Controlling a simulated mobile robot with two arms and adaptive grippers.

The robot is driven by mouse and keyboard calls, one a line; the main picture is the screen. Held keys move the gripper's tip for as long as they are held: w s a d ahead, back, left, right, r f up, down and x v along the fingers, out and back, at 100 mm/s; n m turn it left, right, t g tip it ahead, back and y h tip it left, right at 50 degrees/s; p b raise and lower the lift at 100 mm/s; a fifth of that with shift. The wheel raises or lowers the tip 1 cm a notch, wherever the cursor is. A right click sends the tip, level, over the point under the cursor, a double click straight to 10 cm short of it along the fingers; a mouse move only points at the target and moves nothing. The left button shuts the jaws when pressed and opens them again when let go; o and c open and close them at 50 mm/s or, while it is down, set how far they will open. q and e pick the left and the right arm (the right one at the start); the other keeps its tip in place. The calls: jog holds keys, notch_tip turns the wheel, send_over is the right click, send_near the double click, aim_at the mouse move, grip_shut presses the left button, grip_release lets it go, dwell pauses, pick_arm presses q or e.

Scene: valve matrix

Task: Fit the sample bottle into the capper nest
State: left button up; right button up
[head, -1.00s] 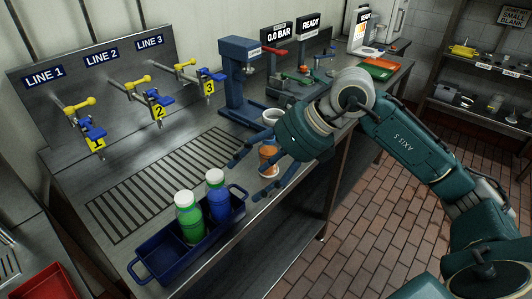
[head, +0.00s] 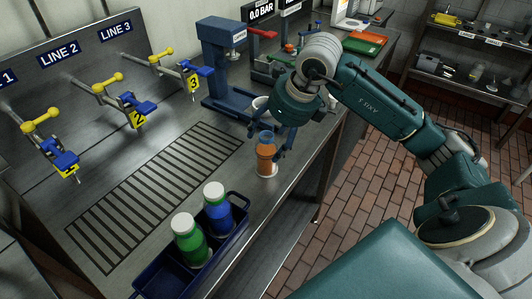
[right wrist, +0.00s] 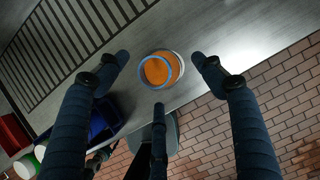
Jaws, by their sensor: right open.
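An orange sample bottle (head: 265,158) with a blue rim stands upright on the steel bench near its front edge. My right gripper (head: 270,143) is open at the bottle, its dark fingers beside and behind it in the head view. In the right wrist view the bottle (right wrist: 160,69) shows its round top, between the two spread fingertips, with a third finger below; no finger clearly touches it. The blue capper press (head: 220,62) stands behind. Its nest cannot be made out clearly. My left gripper is not in view.
A dark blue tray (head: 153,281) in front holds a green bottle (head: 188,243) and a blue bottle (head: 216,212). A white cup-like part (head: 261,104) is behind the gripper. A slotted drain (head: 150,195) lies left; yellow-handled valves line the back panel.

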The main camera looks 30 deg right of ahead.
jog(key=p+x, duration=0.1)
jog(key=x, duration=0.3)
jog(key=shift+s+f+p, duration=0.15)
jog(key=shift+f+p, duration=0.15)
jog(key=shift+p, duration=0.1)
jog(key=shift+f, duration=0.35)
jog(key=shift+c, duration=0.5)
jog(key=c, duration=0.9)
jog(key=shift+c, duration=1.4)
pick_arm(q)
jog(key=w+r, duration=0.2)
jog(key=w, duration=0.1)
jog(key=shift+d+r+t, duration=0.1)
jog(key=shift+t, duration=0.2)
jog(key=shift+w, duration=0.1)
